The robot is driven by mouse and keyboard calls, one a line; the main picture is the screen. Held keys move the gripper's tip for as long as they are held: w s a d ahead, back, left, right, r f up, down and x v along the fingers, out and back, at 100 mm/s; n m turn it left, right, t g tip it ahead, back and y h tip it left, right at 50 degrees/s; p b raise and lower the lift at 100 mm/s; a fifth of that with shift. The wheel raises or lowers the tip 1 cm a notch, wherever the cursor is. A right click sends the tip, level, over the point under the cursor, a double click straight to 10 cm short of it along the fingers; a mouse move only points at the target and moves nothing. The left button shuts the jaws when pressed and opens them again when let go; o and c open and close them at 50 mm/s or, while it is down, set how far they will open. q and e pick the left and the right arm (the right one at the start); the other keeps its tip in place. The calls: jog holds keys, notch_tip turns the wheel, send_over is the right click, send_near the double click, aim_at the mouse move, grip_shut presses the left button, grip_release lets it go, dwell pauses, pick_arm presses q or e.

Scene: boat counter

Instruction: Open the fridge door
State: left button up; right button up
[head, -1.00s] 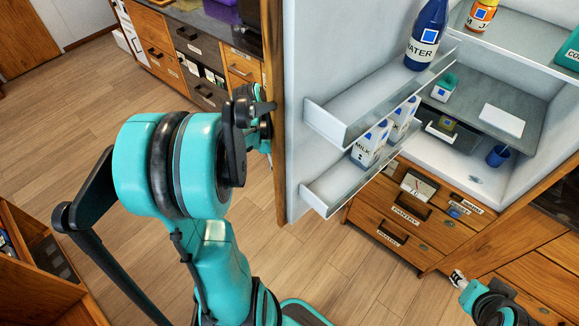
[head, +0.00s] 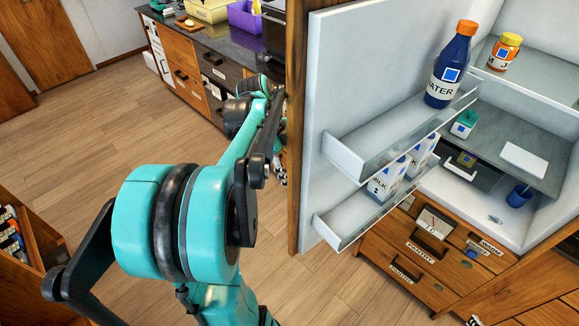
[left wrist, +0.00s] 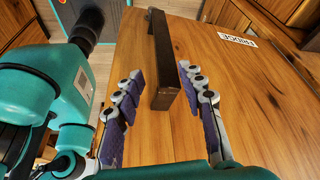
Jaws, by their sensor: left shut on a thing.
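The fridge door (head: 318,100) stands open, its white inside facing me; its wooden outer face (left wrist: 230,95) with a FRIDGE label fills the left wrist view. The dark bar handle (left wrist: 160,65) is on that outer face. My left gripper (left wrist: 161,74) has its fingers on either side of the handle and is shut on it. In the head view, my left gripper (head: 280,165) is at the door's outer side, partly hidden by my arm and the door edge. Only a tip of my right gripper (head: 474,320) shows at the bottom edge, too little to read its state.
Door shelves hold a water bottle (head: 449,72) and milk cartons (head: 386,180). Inside the fridge, a jam jar (head: 503,52) stands on a shelf (head: 535,85). Wooden drawers (head: 400,262) are below. A counter (head: 215,38) stands at the back left. The floor left of the door is clear.

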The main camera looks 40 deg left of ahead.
pick_arm(q)
jog(key=v, duration=0.2)
jog(key=shift+s+a+r, duration=0.15)
jog(key=shift+s+r, duration=0.1)
jog(key=shift+r, duration=0.05)
dwell(0.4)
